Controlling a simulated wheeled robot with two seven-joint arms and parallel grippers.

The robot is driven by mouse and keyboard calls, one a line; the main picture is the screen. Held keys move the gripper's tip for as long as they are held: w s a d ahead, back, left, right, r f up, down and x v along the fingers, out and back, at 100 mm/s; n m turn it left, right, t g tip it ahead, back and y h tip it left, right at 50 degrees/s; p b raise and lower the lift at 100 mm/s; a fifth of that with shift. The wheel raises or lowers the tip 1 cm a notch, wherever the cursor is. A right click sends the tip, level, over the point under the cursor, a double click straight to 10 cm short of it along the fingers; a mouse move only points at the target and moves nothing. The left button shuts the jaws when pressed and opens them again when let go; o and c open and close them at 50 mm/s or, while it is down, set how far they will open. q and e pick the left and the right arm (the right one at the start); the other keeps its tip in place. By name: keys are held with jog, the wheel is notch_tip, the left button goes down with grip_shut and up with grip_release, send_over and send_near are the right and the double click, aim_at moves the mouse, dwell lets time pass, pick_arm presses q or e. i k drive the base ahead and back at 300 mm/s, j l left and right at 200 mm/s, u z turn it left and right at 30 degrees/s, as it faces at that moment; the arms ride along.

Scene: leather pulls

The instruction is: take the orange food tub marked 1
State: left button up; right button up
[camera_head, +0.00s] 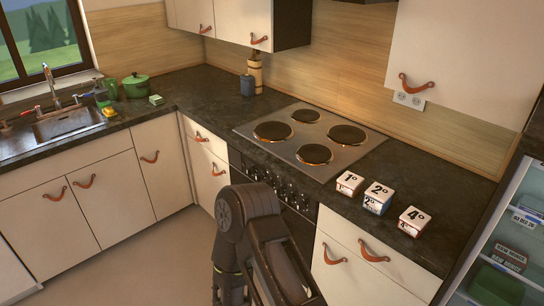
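A small tub marked 1 (350,183) sits on the dark counter to the right of the hob. It has a white lid with a black 1, and its low side looks orange-brown. A tub marked 2 (378,197) with a bluish side stands just to its right. A tub marked 4 (412,221) with a reddish-brown side stands farther right, nearer the front edge. No gripper shows. Dark links of one of my arms rise at the bottom middle, in front of the oven and apart from the tubs.
The hob (283,154) lies left of the tubs. White drawers with leather pulls (372,252) are below them. An open fridge (515,240) with labelled boxes is at the right. A green pot (136,87) and sink (65,121) are at the left. Bare counter lies behind the tubs.

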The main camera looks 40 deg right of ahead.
aim_at(349, 184)
jog(key=i+j+u, duration=0.1)
jog(key=i+u, duration=0.25)
jog(key=i, duration=0.4)
jog(key=i+l+u, duration=0.1)
jog(key=i+u, duration=0.25)
jog(key=i, duration=0.45)
jog(key=z, duration=2.5)
